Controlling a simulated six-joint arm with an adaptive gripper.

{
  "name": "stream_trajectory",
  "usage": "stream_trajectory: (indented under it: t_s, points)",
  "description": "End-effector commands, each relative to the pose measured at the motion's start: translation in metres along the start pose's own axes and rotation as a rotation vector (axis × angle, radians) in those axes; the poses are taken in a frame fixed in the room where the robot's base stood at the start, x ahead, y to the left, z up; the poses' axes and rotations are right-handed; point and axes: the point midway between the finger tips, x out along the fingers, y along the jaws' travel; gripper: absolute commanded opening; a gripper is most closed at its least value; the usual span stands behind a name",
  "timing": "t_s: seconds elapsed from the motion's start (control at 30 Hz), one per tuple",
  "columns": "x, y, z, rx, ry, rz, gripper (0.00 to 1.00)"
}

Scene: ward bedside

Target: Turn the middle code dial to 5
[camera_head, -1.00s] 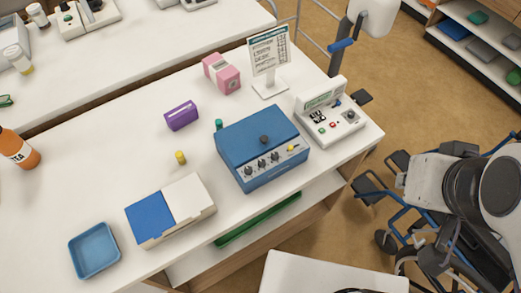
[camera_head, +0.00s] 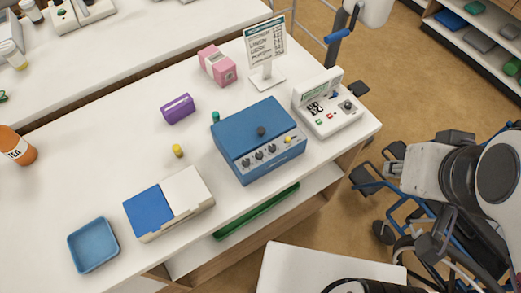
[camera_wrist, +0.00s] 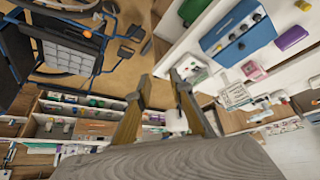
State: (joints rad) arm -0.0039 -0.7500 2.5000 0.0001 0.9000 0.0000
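A blue box (camera_head: 255,128) sits near the front edge of the white table, with a row of three dark dials on its sloped front panel. The middle code dial (camera_head: 258,155) is the centre one of the row; its pointer and numbers are too small to read. A yellow knob (camera_head: 288,140) is at the panel's right end. The blue box also shows in the wrist view (camera_wrist: 212,38), up and to the right of the fingers. My gripper (camera_wrist: 161,76) is open and empty, with a gap between its fingertips, well away from the box and touching nothing.
A white device (camera_head: 327,115) stands close right of the box, and a sign stand (camera_head: 265,50) behind it. A white-and-blue case (camera_head: 190,188) and a blue tray (camera_head: 80,260) are to its left. A wheelchair (camera_head: 385,185) stands on the floor at right.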

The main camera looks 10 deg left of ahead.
Motion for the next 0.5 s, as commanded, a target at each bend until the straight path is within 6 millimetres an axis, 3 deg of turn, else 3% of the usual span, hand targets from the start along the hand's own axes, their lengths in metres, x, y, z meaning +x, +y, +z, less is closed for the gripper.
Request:
stream_trajectory:
  t_s: [0.5]
  points:
    - [0.036,-0.031,0.004,-0.082,-0.166,-0.062,0.21]
